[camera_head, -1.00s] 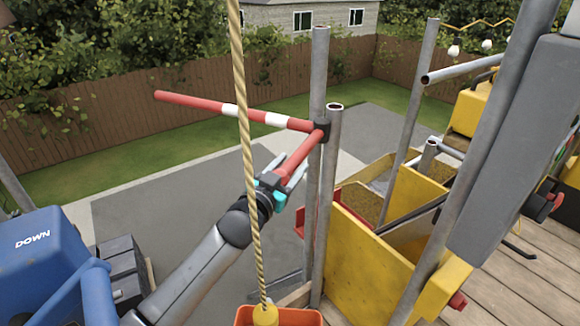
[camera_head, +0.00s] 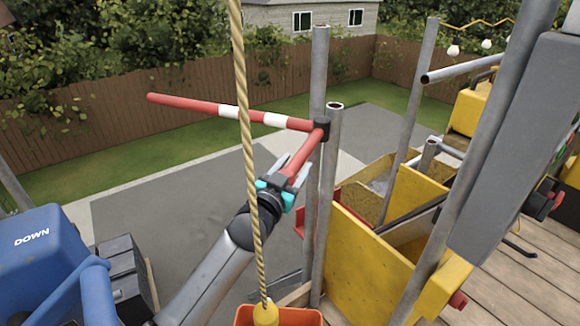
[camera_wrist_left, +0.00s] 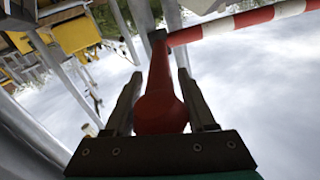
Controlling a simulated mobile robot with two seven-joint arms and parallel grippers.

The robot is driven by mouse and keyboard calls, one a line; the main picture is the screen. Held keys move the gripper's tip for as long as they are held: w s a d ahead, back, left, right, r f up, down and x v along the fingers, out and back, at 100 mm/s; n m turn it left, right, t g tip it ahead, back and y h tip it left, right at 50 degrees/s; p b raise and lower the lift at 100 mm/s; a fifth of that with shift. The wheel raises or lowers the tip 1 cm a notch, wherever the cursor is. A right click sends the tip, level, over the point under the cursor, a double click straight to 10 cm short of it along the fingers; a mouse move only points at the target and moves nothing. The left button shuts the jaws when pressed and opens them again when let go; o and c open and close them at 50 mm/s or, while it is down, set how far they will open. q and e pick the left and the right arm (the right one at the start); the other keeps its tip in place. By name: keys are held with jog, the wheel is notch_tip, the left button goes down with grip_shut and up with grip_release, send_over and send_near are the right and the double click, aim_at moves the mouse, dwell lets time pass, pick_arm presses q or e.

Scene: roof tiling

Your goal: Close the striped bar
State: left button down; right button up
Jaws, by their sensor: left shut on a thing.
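The striped bar (camera_head: 228,112) is red with white bands. It reaches out to the left from a black joint (camera_head: 321,128) on a grey scaffold pole, over the paved ground. A plain red arm (camera_head: 305,151) comes off the same joint towards me. My left gripper (camera_head: 297,166) has its fingers on either side of this red arm and is shut on it. In the left wrist view the red arm's rounded end (camera_wrist_left: 160,112) lies between the two fingers, with the striped part at the upper right. My right gripper is not in view.
A rope (camera_head: 247,150) hangs in front of my left arm, down to an orange bucket (camera_head: 278,316). Grey poles (camera_head: 327,215) and a yellow bin (camera_head: 368,255) stand just right of the gripper. A blue unit marked DOWN (camera_head: 40,250) is at lower left.

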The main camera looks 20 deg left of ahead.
pick_arm(q)
jog(key=shift+s+d+n+y, duration=0.1)
jog(key=shift+d+n+y, duration=0.4)
jog(key=shift+d+y, duration=0.35)
jog(key=shift+r, duration=0.1)
jog(key=c, duration=0.5)
grip_release()
jog(key=shift+a+h, duration=0.2)
jog(key=shift+h, duration=0.05)
